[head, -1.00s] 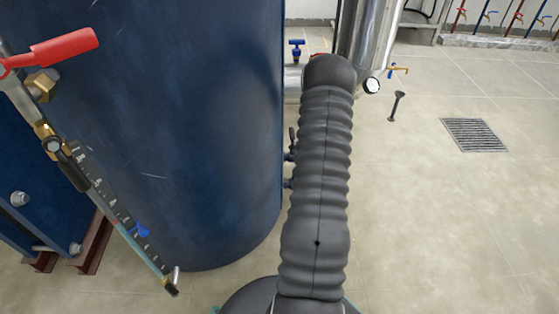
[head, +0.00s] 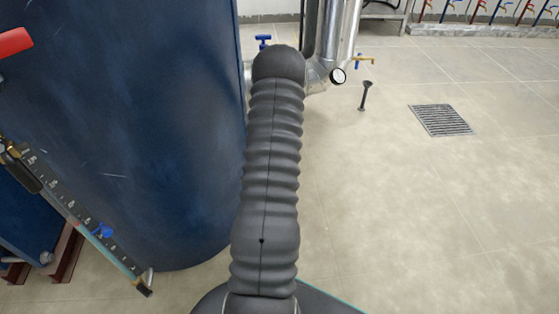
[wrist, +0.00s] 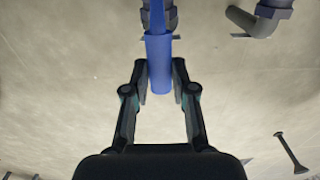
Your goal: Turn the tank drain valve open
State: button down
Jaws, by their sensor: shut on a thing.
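A blue valve handle (wrist: 159,62) shows at the top middle of the wrist view, in front of a grey threaded fitting. My gripper (wrist: 160,83) is shut on this handle, one finger on each side. In the head view my dark ribbed arm hides the gripper and the handle. The large dark blue tank (head: 125,120) fills the left of the head view. How far the valve is turned is hard to tell.
A sight gauge (head: 75,215) and a red lever (head: 15,42) are at the left. A pressure gauge (head: 338,75) on silver pipework stands behind my arm. A small black post (head: 365,96) and a floor grate (head: 441,120) are to the right. The right floor is mostly clear.

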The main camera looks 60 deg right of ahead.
jog(key=shift+s+a+f, duration=0.1)
jog(key=shift+s, duration=0.2)
jog(key=c, duration=0.9)
grip_release()
jog(key=shift+s, duration=0.1)
jog(key=shift+c, duration=0.2)
jog(key=shift+w, duration=0.25)
jog(key=shift+w+r, duration=0.1)
jog(key=shift+r, duration=0.4)
notch_tip(320, 180, up, 11)
jog(key=shift+s, duration=0.2)
